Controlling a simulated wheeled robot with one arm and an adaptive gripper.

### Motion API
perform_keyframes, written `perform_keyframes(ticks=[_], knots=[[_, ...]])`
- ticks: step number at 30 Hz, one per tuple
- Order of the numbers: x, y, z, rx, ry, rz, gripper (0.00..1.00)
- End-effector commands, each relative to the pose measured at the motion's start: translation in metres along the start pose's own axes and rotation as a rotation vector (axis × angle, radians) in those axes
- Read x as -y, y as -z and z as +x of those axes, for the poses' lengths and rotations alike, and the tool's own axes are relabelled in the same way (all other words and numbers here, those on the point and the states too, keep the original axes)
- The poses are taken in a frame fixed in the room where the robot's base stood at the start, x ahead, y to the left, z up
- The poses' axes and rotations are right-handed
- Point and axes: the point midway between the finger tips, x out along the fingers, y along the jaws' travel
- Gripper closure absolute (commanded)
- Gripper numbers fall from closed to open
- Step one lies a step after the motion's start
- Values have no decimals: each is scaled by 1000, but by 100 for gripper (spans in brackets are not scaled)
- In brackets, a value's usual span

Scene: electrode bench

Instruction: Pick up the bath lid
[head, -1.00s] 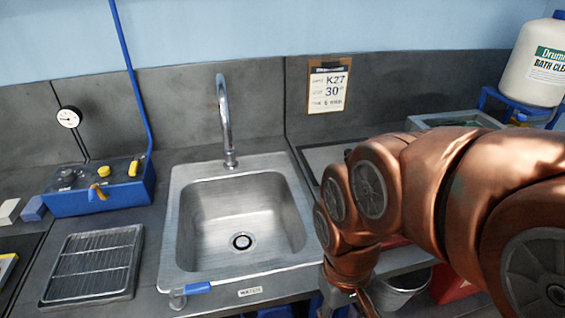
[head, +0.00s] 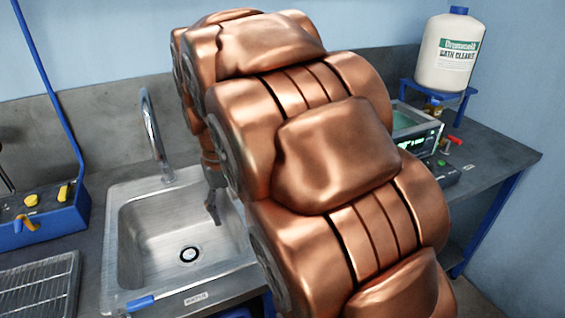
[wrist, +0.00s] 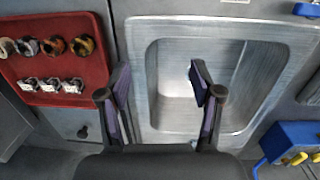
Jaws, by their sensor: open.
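My gripper shows in the wrist view (wrist: 160,98) with its two dark, purple-padded fingers wide apart and nothing between them. In the head view my gripper (head: 213,207) hangs above the right side of the sink, partly hidden by my arm. A flat grey plate (wrist: 65,121) with a small dark knob lies left of the fingers in the wrist view, beside the sink. It looks like the bath lid, but I cannot be sure. In the head view my arm hides that spot. The bath (head: 412,125) stands uncovered at the right, with greenish liquid and a lit display.
The steel sink (head: 140,240) has a tall faucet (head: 152,130). A red tray (wrist: 62,60) holds several small parts near the plate. A blue box (head: 40,222) with yellow knobs and a wire rack (head: 40,285) are at left.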

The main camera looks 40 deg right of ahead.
Motion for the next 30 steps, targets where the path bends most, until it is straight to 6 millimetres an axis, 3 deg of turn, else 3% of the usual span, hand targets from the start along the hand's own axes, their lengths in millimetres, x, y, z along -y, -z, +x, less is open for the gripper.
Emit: perform_keyframes(ticks=[6,15,24,30], knots=[[-34,72,-15,-26,-12,82,35],[-88,158,-22,-59,-24,157,35],[-149,227,-12,-93,-22,202,35],[-191,262,3,-116,-8,220,35]])
